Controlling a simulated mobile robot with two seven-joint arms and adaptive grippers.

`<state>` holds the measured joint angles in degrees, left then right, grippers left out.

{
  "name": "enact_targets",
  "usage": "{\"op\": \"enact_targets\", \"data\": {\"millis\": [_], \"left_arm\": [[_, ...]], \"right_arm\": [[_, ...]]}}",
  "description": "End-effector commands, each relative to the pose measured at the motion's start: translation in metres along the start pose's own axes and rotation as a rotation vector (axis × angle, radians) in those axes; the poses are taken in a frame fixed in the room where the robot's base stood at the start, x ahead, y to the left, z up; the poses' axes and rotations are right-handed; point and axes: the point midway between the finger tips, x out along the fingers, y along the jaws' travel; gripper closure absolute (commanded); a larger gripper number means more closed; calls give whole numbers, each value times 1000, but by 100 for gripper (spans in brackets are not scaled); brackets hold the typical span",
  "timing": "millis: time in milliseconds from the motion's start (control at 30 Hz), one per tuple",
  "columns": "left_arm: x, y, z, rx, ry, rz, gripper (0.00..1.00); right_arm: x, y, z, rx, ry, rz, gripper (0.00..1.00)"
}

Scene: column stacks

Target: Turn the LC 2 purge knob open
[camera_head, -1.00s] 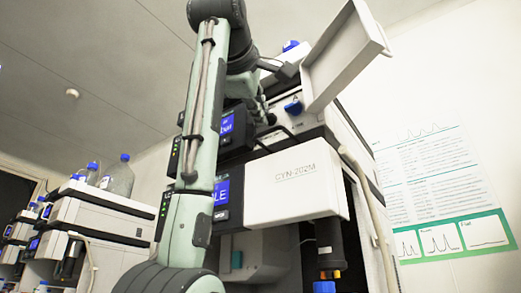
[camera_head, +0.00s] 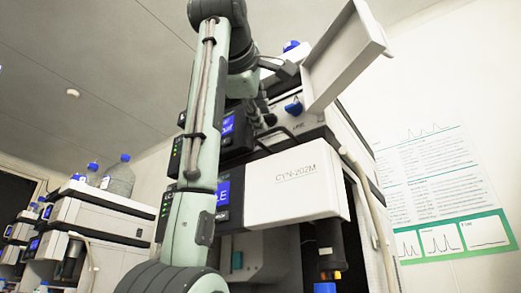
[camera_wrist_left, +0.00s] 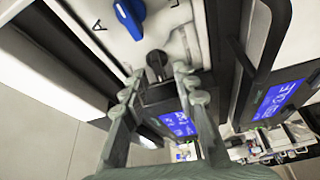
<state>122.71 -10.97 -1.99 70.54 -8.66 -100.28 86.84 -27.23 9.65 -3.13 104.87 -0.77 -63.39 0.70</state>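A blue knob (camera_head: 293,107) sits on the white front of the upper instrument module, under a raised white flap (camera_head: 340,55). I cannot read which unit it belongs to. In the left wrist view the blue knob (camera_wrist_left: 130,18) is at the top, its pointed grip running obliquely. My left gripper (camera_wrist_left: 158,76) has its fingers apart and empty, below and right of the knob, not touching it. A round black fitting (camera_wrist_left: 156,62) shows just beyond the gap between the fingertips. In the head view my left arm partly hides the gripper. My right gripper is not in view.
The raised flap overhangs the knob. Blue-lit displays (camera_head: 226,125) sit left of the knob. A lower white cover (camera_head: 296,185) juts forward, with a pale tube (camera_head: 366,200) at its right. More instruments with bottles (camera_head: 117,177) stand at the left.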

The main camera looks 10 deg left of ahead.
Motion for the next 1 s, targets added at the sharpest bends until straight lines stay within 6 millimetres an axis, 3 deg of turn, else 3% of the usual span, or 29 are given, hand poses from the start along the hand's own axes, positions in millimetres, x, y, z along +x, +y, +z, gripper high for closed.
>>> {"op": "enact_targets", "data": {"millis": [133,267,600,800,1000], "left_arm": [[-4,0,0,0,0,1,72],[-21,1,1,1,-1,4,72],[-98,2,2,0,-5,8,72],[-116,3,2,-1,-5,9,72],[-120,0,0,0,-2,1,72]], "right_arm": [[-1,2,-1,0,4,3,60],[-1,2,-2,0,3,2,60],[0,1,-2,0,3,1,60],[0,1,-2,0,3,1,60],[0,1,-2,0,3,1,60]]}}
